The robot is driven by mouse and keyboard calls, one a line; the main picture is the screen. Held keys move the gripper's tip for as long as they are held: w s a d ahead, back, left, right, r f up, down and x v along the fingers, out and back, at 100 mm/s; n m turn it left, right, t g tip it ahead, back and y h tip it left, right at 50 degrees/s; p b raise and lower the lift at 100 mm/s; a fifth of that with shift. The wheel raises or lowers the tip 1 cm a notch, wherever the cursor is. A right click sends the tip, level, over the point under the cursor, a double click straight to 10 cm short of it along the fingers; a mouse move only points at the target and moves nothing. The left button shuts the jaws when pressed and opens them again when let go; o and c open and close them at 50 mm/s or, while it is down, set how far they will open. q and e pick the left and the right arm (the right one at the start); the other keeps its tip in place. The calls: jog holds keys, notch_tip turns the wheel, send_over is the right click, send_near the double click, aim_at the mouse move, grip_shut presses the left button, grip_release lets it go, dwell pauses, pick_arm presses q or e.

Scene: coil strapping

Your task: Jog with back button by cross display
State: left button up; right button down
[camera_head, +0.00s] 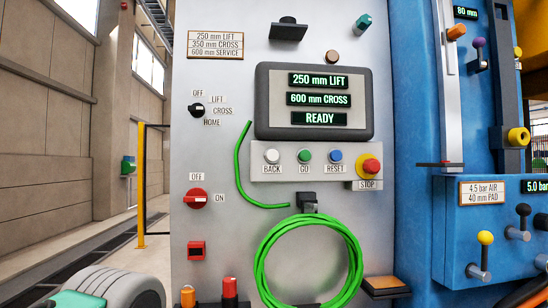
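The white BACK button (272,156) is at the left end of the button strip (288,175) below the screen. The cross display (319,99) reads 600 mm CROSS. Above it the lift display (319,80) reads 250 mm LIFT, and below it the status display (319,118) reads READY. A black selector knob (197,110) sits among the labels OFF, LIFT, CROSS and HOME; I cannot tell its exact setting. Neither gripper's fingers show, and nothing touches the buttons.
The green GO (305,156), blue RESET (336,156) and red STOP (370,167) buttons sit beside BACK. A plate (215,44) lists 250 mm LIFT, 350 mm CROSS, 600 mm SERVICE. A green hose coil (262,259) hangs below. Blue machinery (412,120) stands right.

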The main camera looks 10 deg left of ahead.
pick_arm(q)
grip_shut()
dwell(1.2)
